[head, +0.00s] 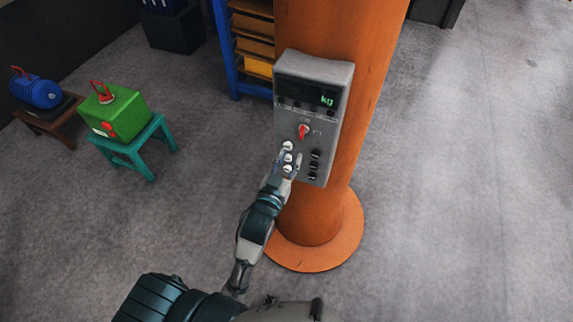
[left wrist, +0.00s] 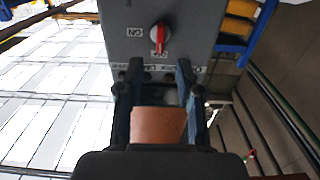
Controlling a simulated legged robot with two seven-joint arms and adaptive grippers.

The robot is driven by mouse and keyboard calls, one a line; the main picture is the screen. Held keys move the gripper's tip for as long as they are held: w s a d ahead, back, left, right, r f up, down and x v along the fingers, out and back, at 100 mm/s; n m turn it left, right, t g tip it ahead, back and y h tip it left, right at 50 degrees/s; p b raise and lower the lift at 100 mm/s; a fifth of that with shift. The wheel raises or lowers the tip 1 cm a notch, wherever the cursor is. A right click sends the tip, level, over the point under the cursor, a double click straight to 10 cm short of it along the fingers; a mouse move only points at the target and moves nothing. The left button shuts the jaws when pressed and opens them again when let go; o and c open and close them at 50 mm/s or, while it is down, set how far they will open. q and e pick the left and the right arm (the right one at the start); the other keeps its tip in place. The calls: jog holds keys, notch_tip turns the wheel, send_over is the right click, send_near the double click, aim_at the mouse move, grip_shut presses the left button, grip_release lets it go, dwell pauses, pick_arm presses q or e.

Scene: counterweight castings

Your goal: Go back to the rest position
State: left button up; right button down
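My left gripper (head: 289,160) is in front of the grey control panel (head: 318,77) at its lower left, by the white round buttons (head: 288,146). Whether it touches a button I cannot tell. In the left wrist view the two fingers of my left gripper (left wrist: 160,75) stand apart with nothing held between them; the panel (left wrist: 195,20) and its red knob (left wrist: 159,38) show beyond. In the head view the red knob (head: 303,131) sits above the gripper, under a display reading "kg" (head: 327,100). My right gripper is not in view.
The panel is mounted on an orange column (head: 372,60) with a round base. A green casting (head: 115,112) stands on a teal stool (head: 150,135); a blue one (head: 38,92) stands on a brown stool (head: 50,122). A blue rack (head: 228,50) stands behind. The floor at right is clear.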

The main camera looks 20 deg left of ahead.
pick_arm(q)
jog(key=shift+s, duration=1.2)
jog(key=w+d+f+m+g+h+b, duration=0.1)
jog(key=w+d+f+g, duration=0.15)
jog(key=f, duration=1.15)
jog(key=w+d+f+m+g+b, duration=0.1)
jog(key=f+g, duration=0.2)
jog(key=f, duration=1.2)
jog(key=s+a+f+g, duration=0.15)
jog(key=s+f, duration=0.25)
jog(key=f, duration=0.6)
jog(key=s+d+f+g, duration=0.1)
jog(key=s+f+g, duration=0.15)
jog(key=f, duration=0.75)
jog(key=s+a+f+g+b, duration=0.1)
jog(key=s+a+f+g, duration=0.25)
jog(key=s+f, duration=1.15)
jog(key=s+a+f+g, duration=0.1)
jog(key=s+a+f, duration=0.1)
jog(key=s+f, duration=0.2)
jog(key=s+a+f+g+y+b, duration=0.1)
jog(key=s+a+f, duration=0.2)
jog(key=s, duration=0.8)
jog(key=s+a+f+g, duration=0.2)
jog(key=s+f, duration=0.2)
jog(key=s, duration=0.4)
jog(key=shift+a+f+y, duration=0.3)
